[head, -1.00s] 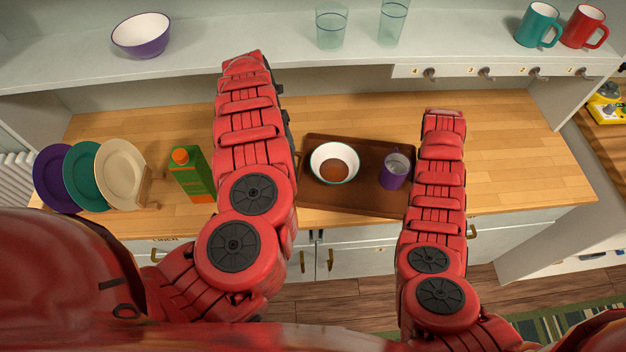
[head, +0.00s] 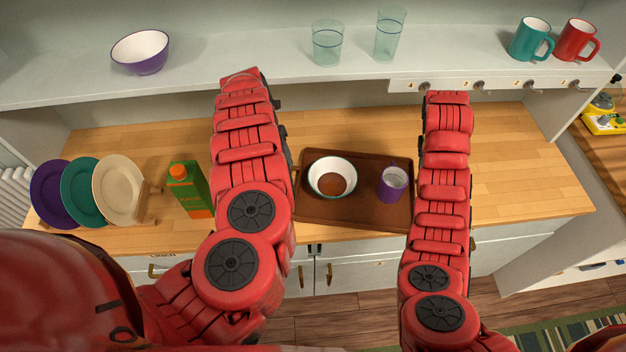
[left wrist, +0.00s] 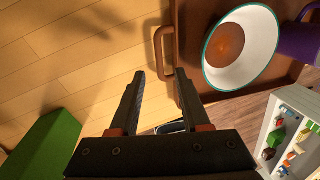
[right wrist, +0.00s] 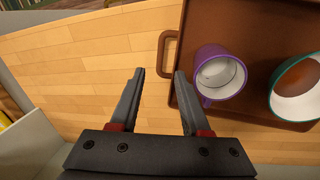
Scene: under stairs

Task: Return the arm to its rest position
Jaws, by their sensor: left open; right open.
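My left arm reaches over the counter at the left of the tray in the head view; its fingers are hidden there. In the left wrist view my left gripper (left wrist: 160,88) is open and empty, beside the tray handle. My right arm reaches over the counter at the tray's right. In the right wrist view my right gripper (right wrist: 158,85) is open and empty, near the other handle. The brown tray (head: 350,212) lies on the counter. It holds a white bowl (head: 332,178) with brown contents and a purple mug (head: 392,184).
A green carton (head: 189,189) and a rack of plates (head: 119,190) stand on the counter at left. A shelf (head: 220,70) above bears a purple bowl (head: 140,52), two glasses (head: 327,43), a teal mug (head: 531,40) and a red mug (head: 576,40). The counter's right part is clear.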

